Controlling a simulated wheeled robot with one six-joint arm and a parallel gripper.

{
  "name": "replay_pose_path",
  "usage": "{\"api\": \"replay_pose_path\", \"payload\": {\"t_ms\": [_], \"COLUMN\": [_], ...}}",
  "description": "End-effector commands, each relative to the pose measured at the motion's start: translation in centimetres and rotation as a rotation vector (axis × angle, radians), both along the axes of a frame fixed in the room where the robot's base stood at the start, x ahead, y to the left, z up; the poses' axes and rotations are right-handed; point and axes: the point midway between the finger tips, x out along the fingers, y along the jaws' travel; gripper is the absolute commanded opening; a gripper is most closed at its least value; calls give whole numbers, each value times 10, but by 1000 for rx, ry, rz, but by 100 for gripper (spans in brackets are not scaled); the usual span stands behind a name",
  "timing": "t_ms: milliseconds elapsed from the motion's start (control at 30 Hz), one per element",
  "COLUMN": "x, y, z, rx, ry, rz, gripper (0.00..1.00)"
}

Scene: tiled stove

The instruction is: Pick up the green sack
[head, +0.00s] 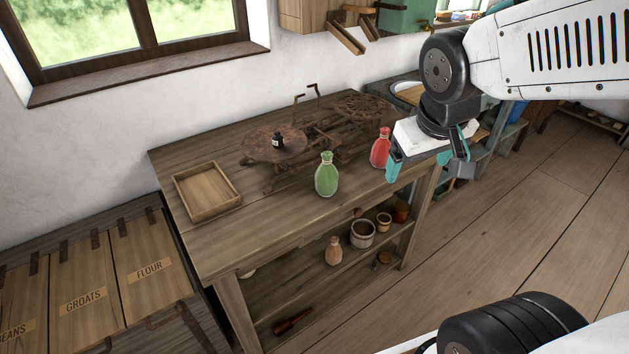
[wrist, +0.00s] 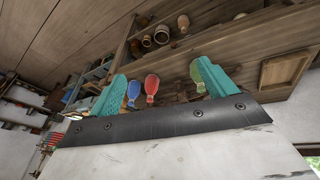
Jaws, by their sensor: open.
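The green sack (head: 326,177) stands upright near the front edge of the wooden table (head: 230,248), in front of an old rusty scale. It looks like a small tied bag with a narrow neck. In the wrist view the green sack (wrist: 197,73) is partly hidden by the right-hand finger. My gripper (head: 426,162) is open and empty, to the right of the green sack and apart from it, by the table's right end. In the wrist view its teal fingers (wrist: 160,72) are wide apart, with the red sack (wrist: 152,87) and blue sack (wrist: 133,91) showing between them.
The red sack stands close to my gripper in the head view (head: 380,149). The scale (head: 318,140) carries a small black bottle (head: 278,140). An empty wooden tray (head: 182,202) lies at left. Pots (head: 362,236) stand on the lower shelf. Labelled bins (head: 85,280) adjoin the table.

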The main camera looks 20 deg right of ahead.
Motion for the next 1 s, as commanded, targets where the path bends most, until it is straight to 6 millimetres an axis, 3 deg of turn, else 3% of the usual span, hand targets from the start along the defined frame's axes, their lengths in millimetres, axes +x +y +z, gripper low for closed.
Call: {"api": "replay_pose_path", "payload": {"t_ms": [33, 200, 400, 500, 700, 1000], "x": [28, 114, 189, 212, 224, 222], "y": [-11, -33, -28, -15, 15, 36], "z": [-13, -48, -103, -134, -178, -196], "rx": [-32, -98, -52, 27, 225, 379], "ry": [-37, -219, -420, -518, -677, -779], "rz": [17, 136, 333, 432, 564, 619], "gripper": [83, 83, 83, 83, 83, 83]}}
